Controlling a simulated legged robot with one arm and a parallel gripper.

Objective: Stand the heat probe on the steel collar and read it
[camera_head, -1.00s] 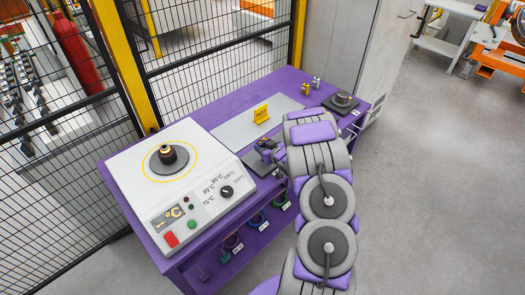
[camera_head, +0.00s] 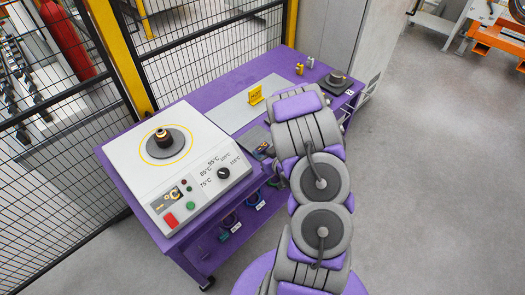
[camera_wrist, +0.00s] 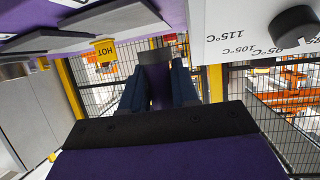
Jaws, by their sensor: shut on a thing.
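The steel collar (camera_head: 163,135), a small dark ring with a brass-coloured top, stands on the round dark plate of the white heater box (camera_head: 130,160). My gripper is shut on a purple and dark thing, apparently the heat probe (camera_wrist: 158,85). The wrist view shows the two dark blue fingers of my gripper (camera_wrist: 158,75) on either side of it. In the head view my arm hides most of the gripper, which is right of the heater box. The probe is apart from the collar. The collar is not visible in the wrist view.
The heater has a dial (camera_head: 223,173) and a small display (camera_head: 171,196). A yellow HOT sign (camera_head: 255,95) stands on the purple bench's grey panel. Mesh fencing (camera_head: 60,125) runs behind; open floor lies right.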

